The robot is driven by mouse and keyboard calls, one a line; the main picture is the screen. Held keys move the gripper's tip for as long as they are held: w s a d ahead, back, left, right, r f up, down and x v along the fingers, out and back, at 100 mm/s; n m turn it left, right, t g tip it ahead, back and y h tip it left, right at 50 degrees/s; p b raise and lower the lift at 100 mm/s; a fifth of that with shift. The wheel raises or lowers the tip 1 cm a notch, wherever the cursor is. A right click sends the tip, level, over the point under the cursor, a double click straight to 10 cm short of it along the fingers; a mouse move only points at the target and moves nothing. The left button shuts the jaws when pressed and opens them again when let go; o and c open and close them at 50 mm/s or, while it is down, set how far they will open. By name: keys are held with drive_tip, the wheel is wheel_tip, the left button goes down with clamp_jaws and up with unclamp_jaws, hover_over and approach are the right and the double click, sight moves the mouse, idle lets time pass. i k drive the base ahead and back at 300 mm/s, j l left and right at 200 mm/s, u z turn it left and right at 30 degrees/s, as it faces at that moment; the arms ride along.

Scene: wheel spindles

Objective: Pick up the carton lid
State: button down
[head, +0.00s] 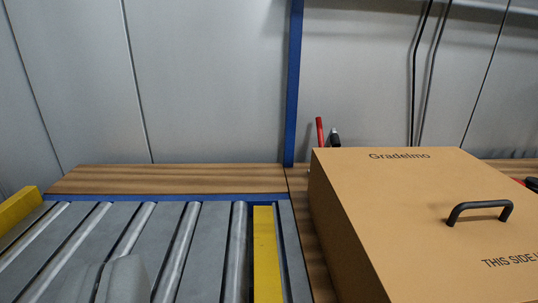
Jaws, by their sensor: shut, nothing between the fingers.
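The carton lid (400,190) is a tan cardboard top at the right of the view. It bears the printed name "Gradelmo" and part of the words "THIS SIDE". A dark arched handle (480,207) stands up from it. The lid's right and near parts are cut off by the picture's edge. I cannot tell where the lid ends and the carton under it begins. My gripper (104,282) shows as grey fingertips at the lower left, over the rollers. It is shut and empty, well to the left of the lid and apart from it.
A roller conveyor (180,245) fills the lower left, with yellow rails (265,255) at its sides. A wooden bench top (170,179) runs behind it. A blue post (293,85) stands at the back. A red-handled tool (320,131) shows behind the carton.

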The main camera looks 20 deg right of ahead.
sight(425, 224)
drive_tip(key=z, duration=1.25)
